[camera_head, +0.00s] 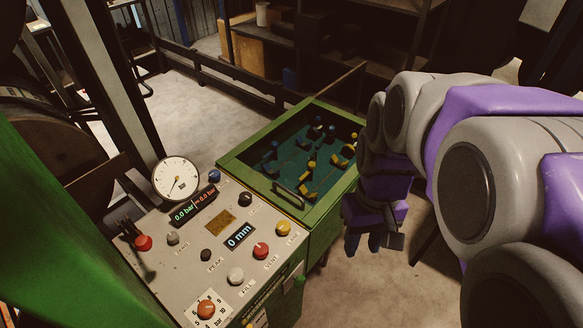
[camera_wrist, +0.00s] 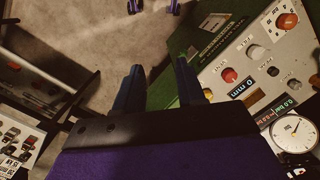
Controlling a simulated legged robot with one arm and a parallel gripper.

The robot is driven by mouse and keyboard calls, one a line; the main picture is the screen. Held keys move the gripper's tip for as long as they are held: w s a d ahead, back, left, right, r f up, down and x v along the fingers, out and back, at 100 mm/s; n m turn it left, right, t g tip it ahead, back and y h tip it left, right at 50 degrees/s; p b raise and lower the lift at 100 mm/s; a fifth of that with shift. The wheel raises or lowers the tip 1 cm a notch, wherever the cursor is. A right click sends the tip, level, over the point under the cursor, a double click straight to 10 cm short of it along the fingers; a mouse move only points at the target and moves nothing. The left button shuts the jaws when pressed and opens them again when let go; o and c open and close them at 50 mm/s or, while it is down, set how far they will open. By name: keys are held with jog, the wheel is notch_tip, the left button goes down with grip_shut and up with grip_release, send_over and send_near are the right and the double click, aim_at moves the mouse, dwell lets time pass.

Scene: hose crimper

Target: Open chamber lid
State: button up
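The chamber (camera_head: 232,163) is a green-rimmed box right of the control panel in the head view. Its lid (camera_head: 262,178) looks like a see-through teal-tinted panel lying flat over it and appears closed, with several yellow and blue fittings visible through it. The handle is not clearly visible there.
The control panel (camera_head: 190,262) carries knobs, buttons and a round gauge (camera_head: 176,179); the gauge also shows in the wrist view (camera_wrist: 294,131). A dark rail and shelves (camera_head: 365,40) stand behind the chamber. Bare floor (camera_head: 345,292) lies below my gripper.

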jog(key=w+a+r+n+p, duration=0.1)
jog(key=w+r+p, duration=0.1)
jog(key=w, duration=0.5)
jog(key=w+a+r+n+p, duration=0.1)
jog(key=w+a+r+n, duration=0.1)
jog(key=w, duration=0.4)
jog(key=n+y+p, duration=0.1)
jog(key=n+p, duration=0.4)
send_near(292, 192)
jog(key=f, duration=0.2)
jog(key=f+b, duration=0.1)
jog(key=f, duration=0.2)
jog(key=s+f+b, duration=0.1)
jog(key=f, duration=0.2)
jog(key=shift+a, duration=0.4)
jog(key=shift+c, duration=0.5)
jog(key=shift+r, duration=0.1)
grip_shut()
